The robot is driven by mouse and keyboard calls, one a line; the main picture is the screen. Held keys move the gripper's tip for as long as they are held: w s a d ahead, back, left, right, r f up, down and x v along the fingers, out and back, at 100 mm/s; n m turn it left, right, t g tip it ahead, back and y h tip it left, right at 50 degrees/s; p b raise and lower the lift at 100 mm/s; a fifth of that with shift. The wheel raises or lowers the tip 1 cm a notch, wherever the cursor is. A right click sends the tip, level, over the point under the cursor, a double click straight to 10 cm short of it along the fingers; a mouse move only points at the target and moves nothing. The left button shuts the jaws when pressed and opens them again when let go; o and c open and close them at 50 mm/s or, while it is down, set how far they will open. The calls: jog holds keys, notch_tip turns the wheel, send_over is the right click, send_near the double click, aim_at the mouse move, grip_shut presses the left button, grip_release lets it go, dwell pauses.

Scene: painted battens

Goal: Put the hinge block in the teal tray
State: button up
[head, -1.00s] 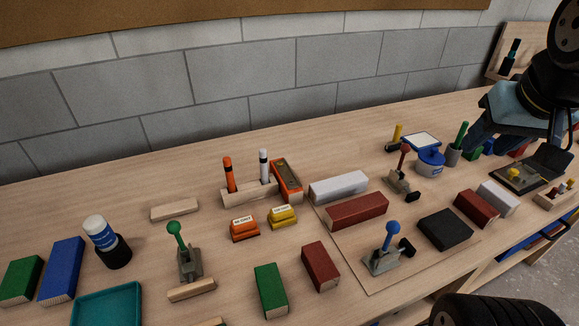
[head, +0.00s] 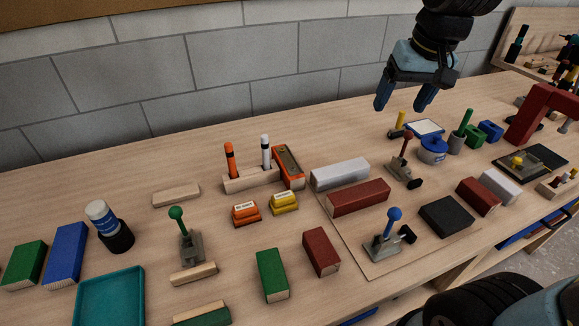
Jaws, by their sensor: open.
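The teal tray (head: 110,297) is at the bottom left of the head view, cut off by the lower edge; its visible inside is empty. I cannot tell for sure which thing is the hinge block. Two small labelled blocks, one orange (head: 245,216) and one yellow (head: 284,205), sit mid-bench; their labels are too small to read surely. My gripper (head: 404,103) is open and empty, fingers pointing down, in the air over the back of the bench. It is to the right of both labelled blocks and far from the tray.
Green (head: 271,274), red (head: 321,251) and blue (head: 65,255) battens lie about. Clamps with a green (head: 176,213), blue (head: 394,214) and red (head: 405,137) knob stand upright. A dark cup (head: 117,238) holds a white-capped bottle. The back left bench is clear.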

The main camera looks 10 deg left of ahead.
jog(key=w+a+f+n+g, duration=0.1)
jog(key=w+a+f, duration=0.15)
jog(key=a, duration=0.35)
jog(key=w+a+f+n+g, duration=0.1)
jog(key=a+f, duration=0.2)
jog(key=a, duration=0.3)
jog(key=n+h, duration=0.1)
send_over(293, 166)
notch_tip(293, 166, down, 6)
jog(key=shift+g, duration=0.3)
notch_tip(293, 166, down, 14)
jog(key=shift+r, duration=0.15)
jog(key=shift+r, duration=0.1)
jog(key=c, duration=1.3)
